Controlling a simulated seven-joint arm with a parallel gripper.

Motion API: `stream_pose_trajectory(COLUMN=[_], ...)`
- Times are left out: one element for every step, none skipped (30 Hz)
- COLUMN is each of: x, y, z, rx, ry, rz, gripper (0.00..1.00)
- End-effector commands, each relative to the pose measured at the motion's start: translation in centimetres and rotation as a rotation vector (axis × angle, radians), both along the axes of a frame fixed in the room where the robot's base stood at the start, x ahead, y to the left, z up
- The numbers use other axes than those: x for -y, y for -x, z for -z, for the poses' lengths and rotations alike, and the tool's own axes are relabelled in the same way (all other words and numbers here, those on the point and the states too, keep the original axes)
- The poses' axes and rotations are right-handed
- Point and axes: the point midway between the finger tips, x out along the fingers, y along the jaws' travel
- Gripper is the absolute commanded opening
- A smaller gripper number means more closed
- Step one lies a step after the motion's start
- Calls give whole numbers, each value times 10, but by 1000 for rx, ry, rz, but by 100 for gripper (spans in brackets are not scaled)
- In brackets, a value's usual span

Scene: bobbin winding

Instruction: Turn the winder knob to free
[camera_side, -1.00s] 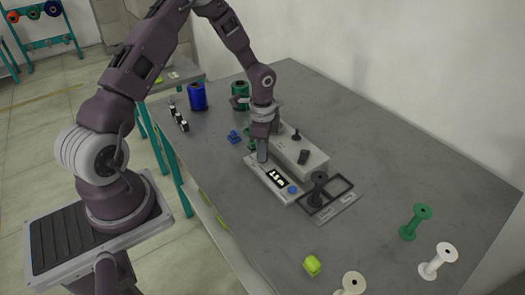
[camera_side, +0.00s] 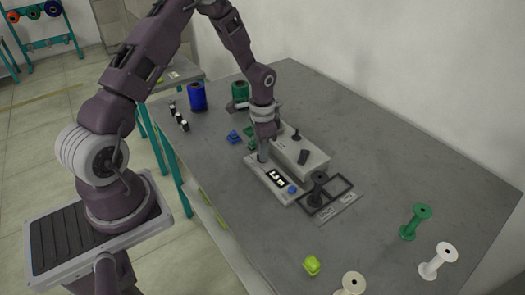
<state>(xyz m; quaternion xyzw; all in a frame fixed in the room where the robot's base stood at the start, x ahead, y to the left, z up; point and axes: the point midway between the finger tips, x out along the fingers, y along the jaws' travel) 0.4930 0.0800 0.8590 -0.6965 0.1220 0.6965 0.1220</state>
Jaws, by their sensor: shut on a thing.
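The winder (camera_side: 312,160) is a light grey box on the table with a dark spindle on top and a dark lever on its front part. Its low front panel (camera_side: 254,168) carries a lit display (camera_side: 277,178) and a blue button (camera_side: 292,189). My gripper (camera_side: 263,156) points down at the far left end of this panel, shut on the winder knob. The fingers hide the knob, so its pointer and setting cannot be read.
A dark frame holding a black bobbin (camera_side: 318,188) stands close right of the panel. Blue (camera_side: 197,96) and green (camera_side: 239,91) spools stand behind. Green (camera_side: 415,222) and white (camera_side: 438,261) bobbins and a yellow-green piece (camera_side: 312,266) lie at front right.

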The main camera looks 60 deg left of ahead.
Motion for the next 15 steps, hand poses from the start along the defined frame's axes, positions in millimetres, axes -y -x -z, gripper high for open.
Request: stream_pose_trajectory(x=[0,0,0,0,0,0,0,0,0,0,-1,0,0,0,0], y=[0,0,0,0,0,0,0,0,0,0,0,0,0,0,0], z=[0,-1,-1,-1,-1,-1,-1,-1,-1,-1,-1,-1,-1,-1,-1], rx=[-1,-1,-1,-1,0,0,0,1,1,2,2,1,1,1,1], ry=[-1,0,-1,-1,-1,-1,-1,-1,-1,-2,-2,-1,-1,-1,-1], rz=[-33,-58,-87,-109,-130,-156,-174,-193,-216,-230,-245,-264,-275,-286,-299], gripper=[0,0,0,0,0,0,0,0,0,0,0,0,0,0,0])
